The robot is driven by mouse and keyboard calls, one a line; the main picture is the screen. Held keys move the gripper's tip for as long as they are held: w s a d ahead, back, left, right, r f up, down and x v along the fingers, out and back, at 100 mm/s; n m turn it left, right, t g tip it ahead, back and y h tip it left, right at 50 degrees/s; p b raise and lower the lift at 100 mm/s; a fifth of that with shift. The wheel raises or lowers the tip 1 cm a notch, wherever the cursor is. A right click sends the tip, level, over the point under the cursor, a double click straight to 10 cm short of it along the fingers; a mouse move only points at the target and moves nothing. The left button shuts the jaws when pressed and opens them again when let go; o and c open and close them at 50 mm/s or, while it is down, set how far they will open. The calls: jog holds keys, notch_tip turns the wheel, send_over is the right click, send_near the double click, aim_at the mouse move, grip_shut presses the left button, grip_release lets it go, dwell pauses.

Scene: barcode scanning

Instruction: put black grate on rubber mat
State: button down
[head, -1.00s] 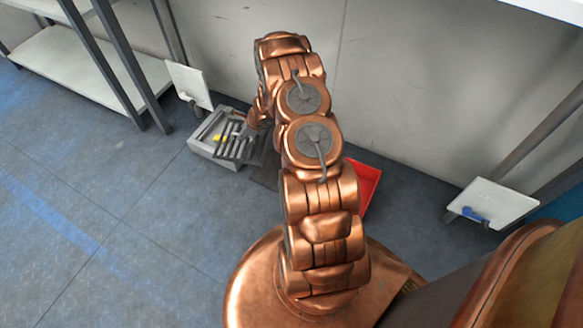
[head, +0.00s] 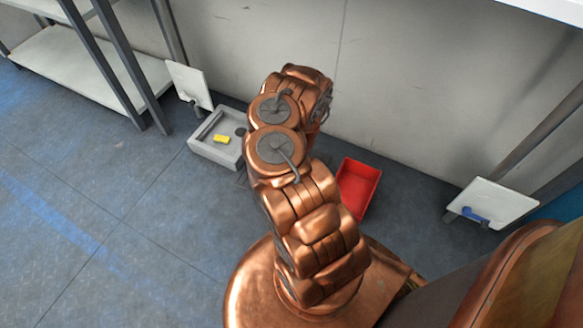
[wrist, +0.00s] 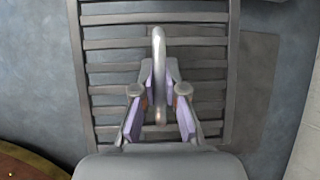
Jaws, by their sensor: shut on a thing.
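The black grate (wrist: 110,42), a slatted frame with a raised loop handle (wrist: 159,45), fills the middle of the wrist view. My gripper (wrist: 160,92) is shut on the handle, with its purple-padded fingers on either side of it. A darker flat patch, which looks like the rubber mat (wrist: 261,80), shows past the grate's right side in the wrist view. The grate lies over part of this patch; I cannot tell whether they touch. In the head view my arm hides the gripper and nearly all of the grate and mat.
A grey bin (head: 214,152) with a yellow block (head: 221,139) inside stands left of my arm. A red tray (head: 358,188) stands to the right. White panels stand at left (head: 188,84) and right (head: 492,203). A wall is behind; the floor at left is clear.

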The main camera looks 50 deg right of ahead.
jog(key=shift+m, duration=0.5)
jog(key=s+f, duration=0.1)
jog(key=s, duration=0.1)
jog(key=s+a+f, duration=0.1)
jog(key=s+f, duration=0.1)
jog(key=s, duration=0.1)
jog(key=shift+s+a+f, duration=0.2)
jog(key=shift+s+a, duration=0.1)
jog(key=shift+s, duration=0.05)
jog(key=shift+d+f+b, duration=0.15)
jog(key=shift+d+b, duration=0.05)
jog(key=shift+b, duration=0.2)
jog(key=d+b, duration=0.1)
jog(key=w+d+b, duration=0.1)
jog(key=d+b, duration=0.1)
jog(key=w+d+b, duration=0.1)
jog(key=shift+w+d+f, duration=0.2)
jog(key=shift+w+d, duration=0.05)
jog(key=shift+d, duration=0.15)
jog(key=shift+w+d+f+b, duration=0.1)
jog(key=shift+w+d+b, duration=0.55)
jog(key=shift+d, duration=0.8)
jog(key=shift+w+d+f+b, duration=0.15)
jog(key=shift+w+d+b, duration=0.3)
jog(key=shift+w+d, duration=0.7)
jog(key=shift+w+d+f+b, duration=0.1)
jog(key=shift+w+d+b, duration=0.45)
jog(key=shift+d, duration=1.15)
jog(key=shift+d, duration=0.15)
